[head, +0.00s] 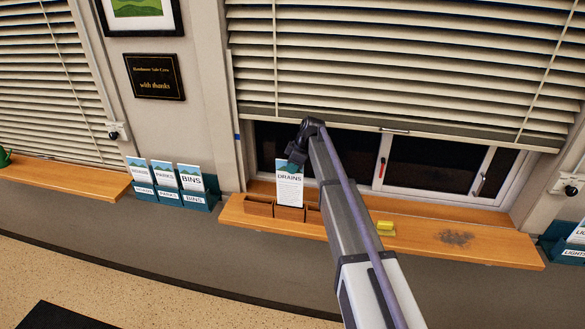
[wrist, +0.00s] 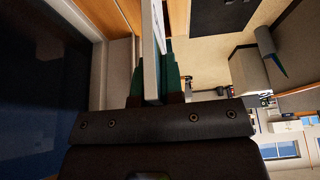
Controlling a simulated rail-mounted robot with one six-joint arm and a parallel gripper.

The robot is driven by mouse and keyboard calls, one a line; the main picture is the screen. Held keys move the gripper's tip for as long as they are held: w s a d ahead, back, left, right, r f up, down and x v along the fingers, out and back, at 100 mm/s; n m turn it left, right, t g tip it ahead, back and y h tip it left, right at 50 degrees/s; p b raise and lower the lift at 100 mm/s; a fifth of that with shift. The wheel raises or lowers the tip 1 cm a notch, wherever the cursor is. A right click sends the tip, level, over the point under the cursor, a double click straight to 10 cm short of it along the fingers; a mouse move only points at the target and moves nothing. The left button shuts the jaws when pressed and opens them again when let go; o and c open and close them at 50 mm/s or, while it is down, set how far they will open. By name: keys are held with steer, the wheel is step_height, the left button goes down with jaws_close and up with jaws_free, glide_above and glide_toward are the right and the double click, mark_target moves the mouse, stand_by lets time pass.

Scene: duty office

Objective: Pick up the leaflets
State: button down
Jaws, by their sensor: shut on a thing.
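The leaflets (head: 289,190), a white stack headed "DRAINS" with a picture at the top, stand upright at the window sill. My gripper (head: 296,155) is shut on their top edge from above. In the wrist view the leaflets (wrist: 151,60) show edge-on as a pale strip between the green fingertips of my gripper (wrist: 154,85). Their lower end overlaps a low brown box (head: 258,208) on the sill. I cannot tell whether they are inside it, in front of it or just above it.
The wooden sill (head: 480,240) carries a yellow item (head: 385,226) and a dark smudge (head: 456,238). Left, a teal rack (head: 168,197) holds leaflets, including "PARKS" and "BINS". Another rack (head: 562,246) stands at the right edge. Blinds (head: 400,60) hang above the window.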

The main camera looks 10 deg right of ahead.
steer(key=s+a, duration=0.3)
steer(key=s, duration=0.6)
steer(key=s+a+r, duration=0.1)
steer(key=s+a, duration=0.3)
steer(key=s, duration=0.5)
steer(key=shift+a, duration=0.3)
